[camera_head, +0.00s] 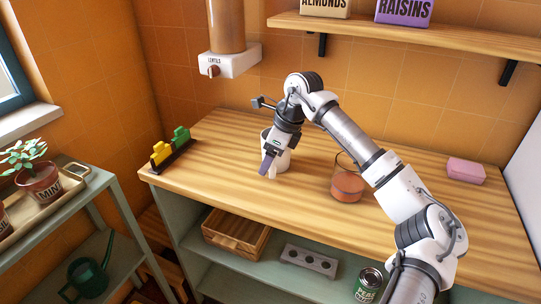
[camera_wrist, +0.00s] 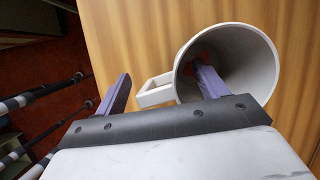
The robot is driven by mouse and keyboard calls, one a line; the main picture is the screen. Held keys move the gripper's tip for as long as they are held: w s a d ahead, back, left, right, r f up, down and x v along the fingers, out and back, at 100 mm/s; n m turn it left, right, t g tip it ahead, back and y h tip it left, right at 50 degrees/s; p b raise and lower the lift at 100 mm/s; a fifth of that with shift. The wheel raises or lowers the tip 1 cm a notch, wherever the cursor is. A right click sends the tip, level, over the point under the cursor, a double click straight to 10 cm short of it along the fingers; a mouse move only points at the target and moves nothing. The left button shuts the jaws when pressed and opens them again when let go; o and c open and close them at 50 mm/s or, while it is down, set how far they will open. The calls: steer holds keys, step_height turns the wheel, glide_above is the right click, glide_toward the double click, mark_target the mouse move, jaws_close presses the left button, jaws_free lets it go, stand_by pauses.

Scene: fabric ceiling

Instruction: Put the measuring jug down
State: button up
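A white jug with a squared handle, which I take as the measuring jug (camera_head: 282,160), stands on the wooden counter (camera_head: 225,145), apparently upright. Its open mouth and handle also show in the wrist view (camera_wrist: 255,58), with a little orange inside. My gripper (camera_head: 270,161) is at the jug's handle side. In the wrist view my gripper (camera_wrist: 162,76) has its purple fingers wide apart, one inside the mouth and one outside beyond the handle. The handle lies between them with a gap to the outer finger. The jug's base is partly hidden by my gripper.
A clear container with orange contents (camera_head: 347,185) stands right of the jug, close under my arm. A lentils dispenser (camera_head: 231,62) hangs on the wall behind. Yellow and green clips (camera_head: 170,147) are at the left; a pink block (camera_head: 465,170) lies at right.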

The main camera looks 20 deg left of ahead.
steer(key=b+v, duration=0.2)
steer(key=v, duration=1.2)
steer(key=shift+f, duration=0.1)
